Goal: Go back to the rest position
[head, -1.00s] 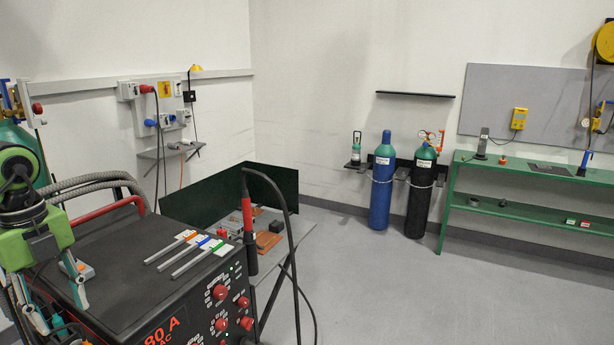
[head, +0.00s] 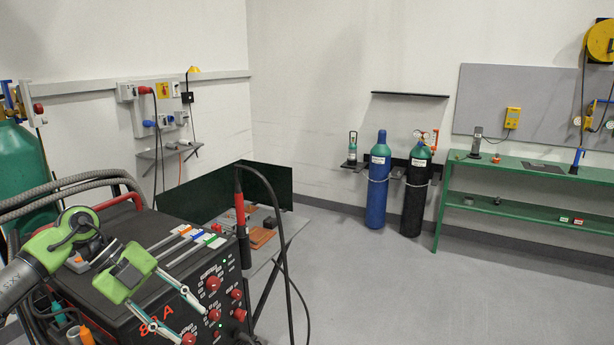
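My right gripper is not in the head view.
A grey table (head: 282,238) with a dark green screen (head: 205,197) stands behind the machine. Gas cylinders (head: 377,185) and a green bench (head: 540,170) line the far wall. The floor (head: 400,295) is clear.

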